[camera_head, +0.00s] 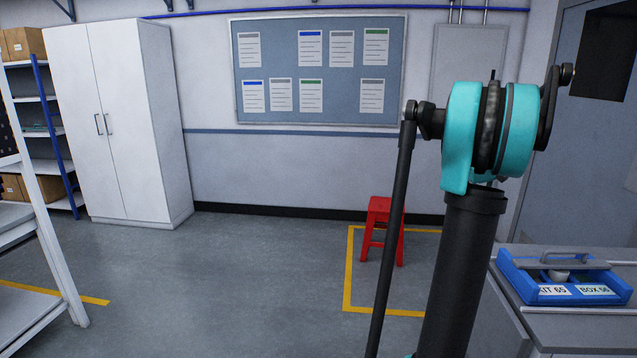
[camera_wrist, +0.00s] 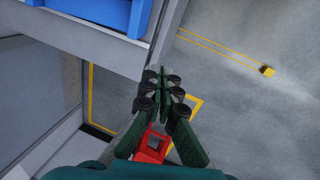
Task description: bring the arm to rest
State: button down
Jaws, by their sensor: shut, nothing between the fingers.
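My gripper (camera_wrist: 162,88) shows in the wrist view, its dark green fingers drawn together with nothing between them. It hangs over the grey floor, with the corner of a grey table (camera_wrist: 158,52) just beyond the fingertips in the picture. In the head view my arm stands upright at the right, with a turquoise joint at its top. The gripper itself is not visible in the head view.
A blue tray (camera_head: 568,299) labelled "KIT 65" and "BOX 56" sits on the grey table (camera_head: 583,327) at the right. A red stool (camera_head: 379,222) stands inside yellow floor lines. A white cabinet (camera_head: 135,130) and shelves (camera_head: 45,115) are at the left. The middle floor is clear.

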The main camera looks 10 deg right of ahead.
jog(key=s+a+f+t, duration=0.1)
jog(key=s+a+f, duration=0.3)
jog(key=a, duration=0.6)
jog(key=s+a+f+n+t+y, duration=0.1)
jog(key=s+a+f, duration=0.2)
jog(key=a+f, duration=0.55)
jog(key=s+a+f+t, duration=0.1)
jog(key=s+a+f, duration=0.2)
jog(key=a, duration=0.9)
jog(key=s+a+f+t+y, duration=0.1)
jog(key=s+a+f, duration=0.6)
jog(key=s+a, duration=0.2)
jog(key=shift+s+f+y, duration=0.15)
jog(key=shift+s+y, duration=0.15)
jog(key=shift+s, duration=0.4)
jog(key=shift+d, duration=0.1)
